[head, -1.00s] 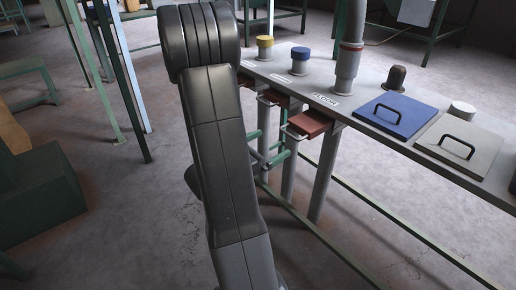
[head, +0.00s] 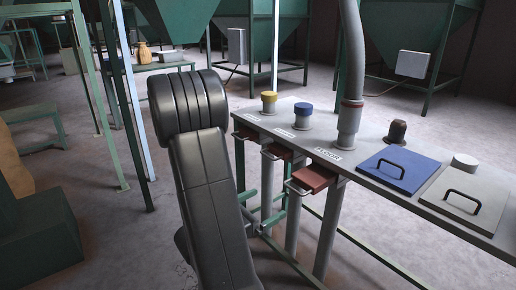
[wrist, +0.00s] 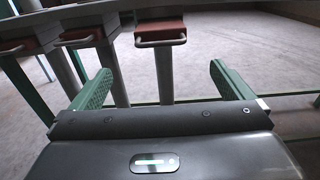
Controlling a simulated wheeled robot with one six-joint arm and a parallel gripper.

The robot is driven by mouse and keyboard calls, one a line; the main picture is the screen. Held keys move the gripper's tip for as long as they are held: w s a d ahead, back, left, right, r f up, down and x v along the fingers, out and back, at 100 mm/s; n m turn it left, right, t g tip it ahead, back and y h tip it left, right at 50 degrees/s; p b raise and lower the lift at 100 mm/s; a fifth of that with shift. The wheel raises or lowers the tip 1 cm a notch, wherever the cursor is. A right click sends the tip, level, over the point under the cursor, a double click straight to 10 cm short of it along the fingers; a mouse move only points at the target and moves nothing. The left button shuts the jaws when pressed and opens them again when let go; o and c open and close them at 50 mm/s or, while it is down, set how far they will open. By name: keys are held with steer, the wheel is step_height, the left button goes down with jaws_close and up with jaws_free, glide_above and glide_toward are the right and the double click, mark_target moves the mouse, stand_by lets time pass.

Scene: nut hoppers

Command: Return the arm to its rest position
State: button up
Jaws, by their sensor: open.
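My gripper (wrist: 160,88) shows in the wrist view with its two green fingers spread wide apart. Nothing is between them. Beyond the fingers are red-brown drawers with metal handles under the table edge, the nearest one (wrist: 161,31) apart from the fingertips. In the head view my dark arm stands upright left of the table, folded at its top joint. The gripper itself is hidden in the head view.
A grey table (head: 355,158) on the right carries a yellow-capped pipe (head: 269,102), a blue-capped pipe (head: 303,116), a tall pipe (head: 350,110), a blue lid (head: 394,170) and a grey lid (head: 465,195). Several green hoppers and frames stand behind. Floor between is open.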

mark_target(301, 184)
steer(key=b+x, duration=0.2)
steer(key=x, duration=1.1)
steer(key=shift+w+d, duration=0.2)
steer(key=shift+d, duration=0.1)
steer(key=shift+s+a, duration=0.1)
steer(key=shift+a, duration=0.05)
steer(key=p+v, duration=0.2)
steer(key=v, duration=1.2)
steer(key=b+x, duration=0.1)
steer(key=x, duration=1.5)
steer(key=shift+b, duration=0.35)
steer(key=shift+w+d, duration=0.3)
steer(key=shift+d, duration=0.05)
